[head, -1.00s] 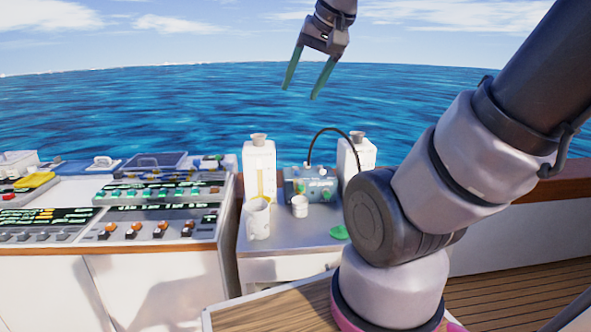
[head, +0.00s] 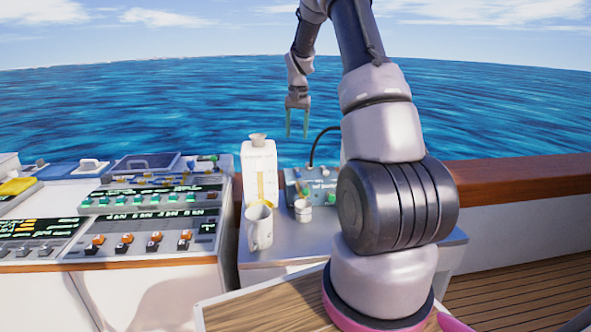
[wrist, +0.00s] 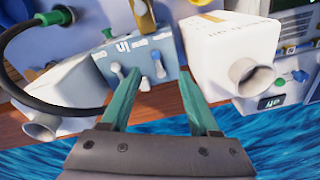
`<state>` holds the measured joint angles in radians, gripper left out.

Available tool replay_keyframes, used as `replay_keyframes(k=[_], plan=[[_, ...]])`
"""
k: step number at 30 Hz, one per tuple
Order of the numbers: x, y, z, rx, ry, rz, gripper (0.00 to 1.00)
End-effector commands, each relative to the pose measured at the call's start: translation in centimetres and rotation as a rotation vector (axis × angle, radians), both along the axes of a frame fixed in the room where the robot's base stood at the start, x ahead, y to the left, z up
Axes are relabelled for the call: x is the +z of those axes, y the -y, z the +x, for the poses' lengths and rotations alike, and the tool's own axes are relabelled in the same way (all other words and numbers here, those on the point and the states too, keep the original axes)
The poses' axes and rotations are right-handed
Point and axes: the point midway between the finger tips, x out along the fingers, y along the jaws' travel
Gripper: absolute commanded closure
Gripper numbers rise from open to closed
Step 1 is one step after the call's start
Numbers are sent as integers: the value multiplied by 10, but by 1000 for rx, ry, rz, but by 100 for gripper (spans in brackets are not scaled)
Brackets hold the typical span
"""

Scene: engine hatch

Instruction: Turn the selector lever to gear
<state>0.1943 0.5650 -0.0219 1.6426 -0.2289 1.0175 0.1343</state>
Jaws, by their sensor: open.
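A blue-grey box (head: 297,188) stands on the grey side table, with small knobs and levers and a black hose on it. My gripper (head: 297,135) is open and empty, fingers pointing down, above the box in the head view. In the wrist view the fingertips (wrist: 157,76) frame the lever area without visibly touching it.
A white canister (head: 259,172) stands left of the box, close to the right finger in the wrist view (wrist: 232,45). A mug (head: 260,228) and a small white jar (head: 303,211) stand in front. A switch console (head: 140,215) is at left. My arm hides the table's right part.

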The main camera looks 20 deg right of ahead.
Motion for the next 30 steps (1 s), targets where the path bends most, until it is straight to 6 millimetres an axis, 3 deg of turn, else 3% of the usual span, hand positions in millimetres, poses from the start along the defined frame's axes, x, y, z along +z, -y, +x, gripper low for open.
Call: replay_keyframes(k=[1, 4, 14, 24, 30], plan=[[-21, 8, 7, -9, -23, -1, 38], [-46, 18, 15, -19, -49, -4, 38], [-83, 25, 19, -28, -69, -6, 38], [-146, 24, 19, -27, -70, -6, 38], [-167, 24, 19, -27, -68, -6, 38]])
